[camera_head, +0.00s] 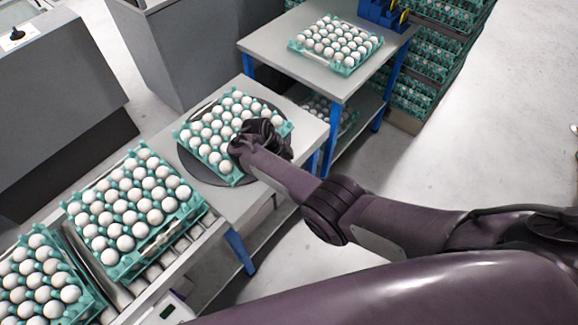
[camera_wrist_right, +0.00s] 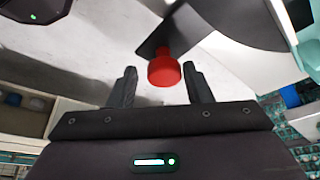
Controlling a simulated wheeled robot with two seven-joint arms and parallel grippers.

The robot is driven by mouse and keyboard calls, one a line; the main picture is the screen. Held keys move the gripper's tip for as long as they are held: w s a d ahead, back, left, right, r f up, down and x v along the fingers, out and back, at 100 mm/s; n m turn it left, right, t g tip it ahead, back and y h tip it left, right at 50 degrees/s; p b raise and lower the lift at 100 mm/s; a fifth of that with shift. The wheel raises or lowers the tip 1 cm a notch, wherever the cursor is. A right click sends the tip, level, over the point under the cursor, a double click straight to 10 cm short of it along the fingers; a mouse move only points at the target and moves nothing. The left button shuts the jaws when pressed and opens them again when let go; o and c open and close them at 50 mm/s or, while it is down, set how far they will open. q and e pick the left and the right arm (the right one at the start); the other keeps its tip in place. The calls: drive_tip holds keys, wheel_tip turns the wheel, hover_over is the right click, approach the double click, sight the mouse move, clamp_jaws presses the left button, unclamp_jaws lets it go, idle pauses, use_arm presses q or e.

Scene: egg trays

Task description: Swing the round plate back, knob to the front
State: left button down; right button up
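The round plate (camera_head: 190,166) is a dark grey disc on the grey table, with a green tray of white eggs (camera_head: 224,172) on it. The red knob (camera_wrist_right: 164,68) shows in the right wrist view, joined to a dark part above it. My right gripper (camera_wrist_right: 159,76) is open, with the knob between its two fingertips. The knob is close to the right-hand finger, with a small gap at the left-hand one. In the head view my right gripper (camera_head: 262,140) is at the plate's right edge and hides the knob. My left gripper is out of view.
Two full egg trays stand on a roller conveyor (camera_head: 178,254) at the lower left. A second table (camera_head: 275,47) behind holds another egg tray (camera_head: 352,68) and a blue device (camera_head: 380,14). Stacked egg trays (camera_head: 437,60) stand at the back right. The floor at right is clear.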

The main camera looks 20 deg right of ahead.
drive_tip(key=shift+o, duration=0.7)
drive_tip(key=shift+r, duration=0.1)
drive_tip(key=shift+w+r, duration=0.1)
drive_tip(key=shift+r, duration=0.15)
drive_tip(key=p+v, duration=0.2)
drive_tip(key=v, duration=0.5)
drive_tip(key=shift+a, duration=0.25)
